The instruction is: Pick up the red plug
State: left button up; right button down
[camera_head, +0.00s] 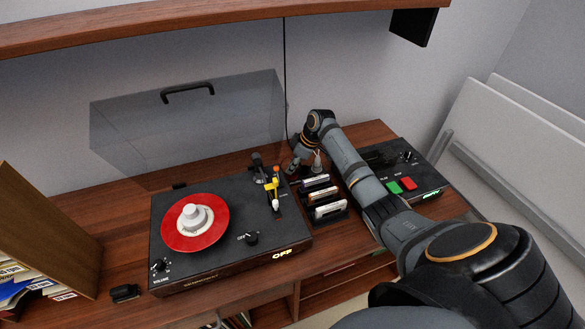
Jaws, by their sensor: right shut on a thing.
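My right arm reaches in from the lower right across the table to the back. Its gripper (293,167) is low behind the turntable's right rear corner, pointing down and left. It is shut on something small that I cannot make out. I cannot clearly see the red plug; the fingertips are small and dark here. A thin black cable (285,85) hangs down the wall towards the gripper. My left gripper is not in view.
The turntable (220,258) with a red record (187,239) stands left of the gripper, its clear lid (240,115) behind. A rack of cartridges (328,210) and a grey pointed thing (317,163) stand close right. A black control box (428,180) stands further right.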

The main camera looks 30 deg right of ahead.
notch_tip(320, 180, up, 3)
jog(key=shift+r+b, duration=0.1)
jog(key=shift+b, duration=0.4)
jog(key=s+a+r+b, duration=0.1)
jog(key=s+a+r, duration=0.5)
jog(key=s+r, duration=0.3)
jog(key=s, duration=0.3)
jog(key=shift+s+a+r, duration=0.2)
jog(key=shift+a+r, duration=0.15)
jog(key=shift+a, duration=0.05)
